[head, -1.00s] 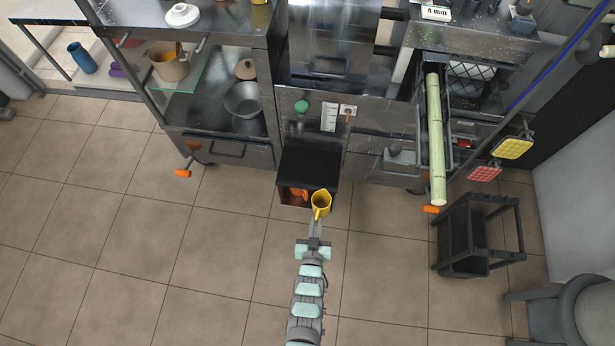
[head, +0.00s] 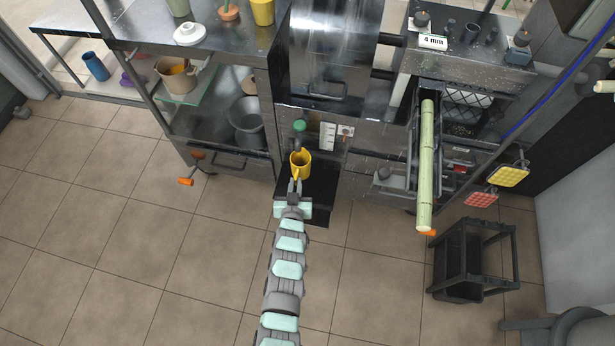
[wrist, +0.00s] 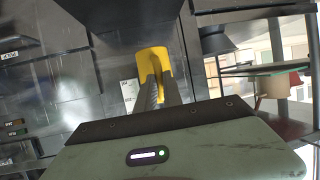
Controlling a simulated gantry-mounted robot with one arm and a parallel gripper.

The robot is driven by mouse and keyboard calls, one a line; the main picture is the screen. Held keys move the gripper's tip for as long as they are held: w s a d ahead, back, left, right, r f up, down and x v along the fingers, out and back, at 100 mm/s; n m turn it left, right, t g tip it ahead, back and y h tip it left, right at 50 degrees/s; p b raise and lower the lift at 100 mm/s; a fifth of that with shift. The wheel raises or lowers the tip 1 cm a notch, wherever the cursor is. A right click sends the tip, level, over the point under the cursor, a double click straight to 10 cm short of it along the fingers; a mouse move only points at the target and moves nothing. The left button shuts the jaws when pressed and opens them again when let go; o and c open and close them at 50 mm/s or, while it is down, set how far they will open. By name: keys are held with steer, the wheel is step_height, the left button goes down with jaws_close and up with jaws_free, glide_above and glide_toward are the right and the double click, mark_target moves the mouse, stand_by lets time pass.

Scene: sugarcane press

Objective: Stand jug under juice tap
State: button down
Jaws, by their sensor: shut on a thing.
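The yellow jug (head: 301,163) is upright in the head view, over the black shelf (head: 322,200) on the front of the press. My gripper (head: 295,184) is shut on the jug's near side. The green-topped juice tap (head: 299,126) is on the press front, just behind and above the jug in the picture. I cannot tell whether the jug's base touches the shelf. In the wrist view the jug (wrist: 152,62) is between my finger ends, and the tap is not clearly visible.
A green cane (head: 425,165) sticks out of the press at the right. A black stand (head: 462,262) is on the floor at the right. An orange-ended handle (head: 186,181) sticks out at the left. The tiled floor (head: 120,270) at front left is clear.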

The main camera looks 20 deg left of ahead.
steer(key=shift+w+a+f+b, duration=0.15)
steer(key=shift+f+b, duration=0.4)
steer(key=shift+f, duration=0.95)
steer(key=shift+w+a+f+b, duration=0.1)
steer(key=shift+f+b, duration=0.4)
steer(key=shift+f, duration=1)
steer(key=shift+w+a+f+b, duration=0.15)
steer(key=shift+f+b, duration=0.4)
steer(key=shift+f, duration=0.95)
steer(key=shift+f, duration=0.2)
steer(key=c, duration=1.5)
jaws_free()
steer(key=shift+r, duration=0.1)
